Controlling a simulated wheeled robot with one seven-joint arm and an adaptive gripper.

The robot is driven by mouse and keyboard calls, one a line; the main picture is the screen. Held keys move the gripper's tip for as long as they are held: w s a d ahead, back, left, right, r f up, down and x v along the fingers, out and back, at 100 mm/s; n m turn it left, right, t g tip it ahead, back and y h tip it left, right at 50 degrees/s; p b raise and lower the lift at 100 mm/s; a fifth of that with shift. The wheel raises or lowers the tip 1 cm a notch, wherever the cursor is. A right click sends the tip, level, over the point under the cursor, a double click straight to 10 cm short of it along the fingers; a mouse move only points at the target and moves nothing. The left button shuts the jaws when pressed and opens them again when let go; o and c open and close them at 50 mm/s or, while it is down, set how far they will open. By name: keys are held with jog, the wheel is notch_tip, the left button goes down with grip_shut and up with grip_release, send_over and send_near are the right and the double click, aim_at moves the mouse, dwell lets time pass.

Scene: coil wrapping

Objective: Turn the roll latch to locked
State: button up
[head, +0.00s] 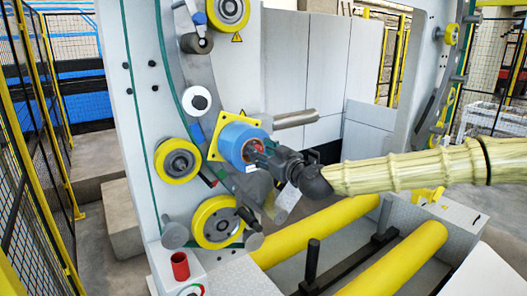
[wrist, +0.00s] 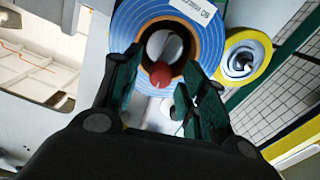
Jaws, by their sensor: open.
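A blue wrap roll (head: 233,139) sits on a yellow square plate on the machine's white side frame. A red latch knob (wrist: 161,75) sits at the lower edge of the core opening; which way the latch is turned I cannot tell. My gripper (head: 260,152) is at the roll's face in the head view. In the wrist view my gripper (wrist: 162,84) is open, one finger on each side of the red knob. Whether the fingers touch it I cannot tell.
Yellow-rimmed wheels (head: 178,161) and (head: 216,222) sit left of and below the roll. A grey bar (head: 295,118) sticks out behind it. Yellow rollers (head: 315,232) lie below my arm. A red cylinder (head: 180,266) stands at the lower left.

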grip_shut()
jog(key=shift+d+f+m+b, duration=0.1)
jog(key=shift+m+b, duration=0.2)
jog(key=shift+b, duration=0.35)
jog(key=shift+w+d+f+m+b, duration=0.35)
jog(key=shift+f+m+b, duration=0.5)
jog(key=shift+m+b, duration=3.1)
jog(key=shift+w+d+f+m+b, duration=0.3)
jog(key=shift+f+m+b, duration=0.5)
jog(key=shift+m+b, duration=3.15)
jog(key=shift+w+d+f+m+b, duration=0.2)
jog(key=shift+d+f+m+b, duration=0.5)
jog(key=shift+m+b, duration=3.2)
jog(key=shift+a+f+b, duration=0.15)
jog(key=shift+a+b, duration=0.05)
jog(key=shift+b, duration=0.1)
